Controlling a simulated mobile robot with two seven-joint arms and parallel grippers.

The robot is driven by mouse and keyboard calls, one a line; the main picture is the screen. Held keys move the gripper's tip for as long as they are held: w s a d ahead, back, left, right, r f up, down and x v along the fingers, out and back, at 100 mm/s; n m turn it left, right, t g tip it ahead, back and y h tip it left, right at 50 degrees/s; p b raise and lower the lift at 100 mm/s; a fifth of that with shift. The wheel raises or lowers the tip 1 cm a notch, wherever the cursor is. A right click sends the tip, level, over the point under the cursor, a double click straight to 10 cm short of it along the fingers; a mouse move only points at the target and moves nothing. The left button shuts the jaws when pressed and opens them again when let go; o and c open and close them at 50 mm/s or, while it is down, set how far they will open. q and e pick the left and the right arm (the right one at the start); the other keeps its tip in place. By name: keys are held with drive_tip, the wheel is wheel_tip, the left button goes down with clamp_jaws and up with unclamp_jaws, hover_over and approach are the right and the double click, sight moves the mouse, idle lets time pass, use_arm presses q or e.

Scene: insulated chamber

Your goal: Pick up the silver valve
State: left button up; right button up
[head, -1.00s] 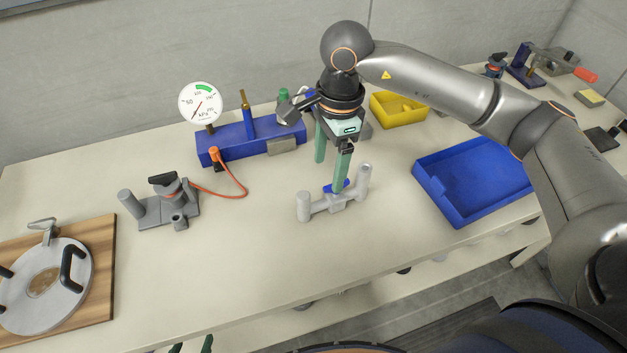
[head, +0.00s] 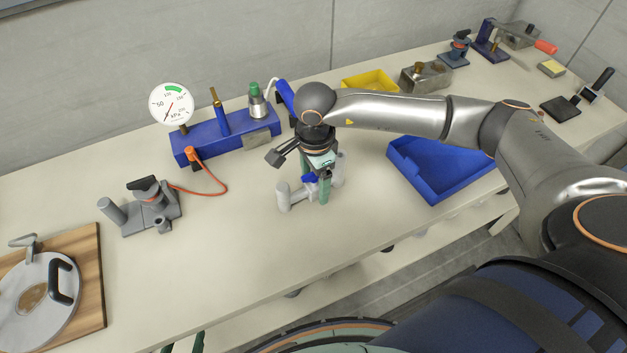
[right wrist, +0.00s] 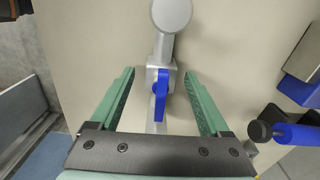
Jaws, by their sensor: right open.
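The silver valve (head: 284,199) stands on the bench, a grey pipe body with two upright round ends and a blue handle (head: 310,179). My right gripper (head: 314,184) is open and low over the valve's middle, partly hiding it in the head view. In the right wrist view the green fingers of the right gripper (right wrist: 159,78) stand apart on either side of the valve (right wrist: 163,50) and its blue handle (right wrist: 161,92), with gaps on both sides. Two green tips at the head view's bottom edge may be my left gripper (head: 183,345); its jaw state is unclear.
A blue gauge block (head: 205,141) stands behind, left of the valve. A blue tray (head: 432,180) is at right, a yellow bin (head: 365,80) behind. The bench in front of the valve is clear.

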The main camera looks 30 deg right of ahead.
drive_tip(key=shift+f, duration=0.6)
clamp_jaws()
idle(0.3)
